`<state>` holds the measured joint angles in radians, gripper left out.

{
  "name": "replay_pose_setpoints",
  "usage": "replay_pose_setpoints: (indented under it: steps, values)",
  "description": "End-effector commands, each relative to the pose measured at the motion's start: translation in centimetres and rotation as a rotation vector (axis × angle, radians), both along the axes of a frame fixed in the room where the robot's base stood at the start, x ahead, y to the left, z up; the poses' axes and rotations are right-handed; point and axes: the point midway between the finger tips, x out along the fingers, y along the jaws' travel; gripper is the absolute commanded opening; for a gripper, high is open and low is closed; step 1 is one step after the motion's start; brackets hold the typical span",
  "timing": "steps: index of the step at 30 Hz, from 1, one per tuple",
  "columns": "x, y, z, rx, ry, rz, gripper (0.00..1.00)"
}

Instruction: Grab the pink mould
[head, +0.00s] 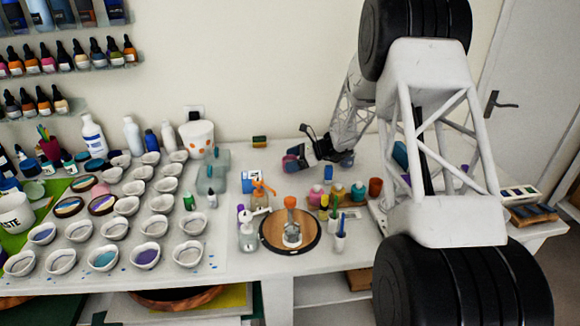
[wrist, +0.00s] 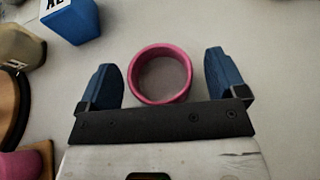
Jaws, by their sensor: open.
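The pink mould (wrist: 160,98) is a round, open-topped ring shape on the pale table, seen from above in the wrist view. My gripper (wrist: 160,62) is open, with one blue finger on each side of the mould. A gap shows between each finger and the mould's wall, so the fingers appear apart from it. In the head view my gripper (head: 300,155) hangs low over the back of the table, and the mould there is too small and covered to make out clearly.
In the head view, bottles surround a round turntable (head: 268,240), and several white cups fill the left side. Table right of the mould looks clear.

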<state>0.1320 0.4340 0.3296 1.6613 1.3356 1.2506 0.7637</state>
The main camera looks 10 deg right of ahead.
Motion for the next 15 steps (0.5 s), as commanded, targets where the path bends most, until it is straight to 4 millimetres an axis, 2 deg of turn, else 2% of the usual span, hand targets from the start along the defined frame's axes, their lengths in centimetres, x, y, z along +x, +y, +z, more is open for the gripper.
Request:
replay_pose_setpoints:
  steps: [4,15]
  values:
    - [0.1,0.67,-0.28,0.0,0.0,0.001,0.9]
    - [0.09,0.7,-0.29,0.0,0.0,0.001,0.9]
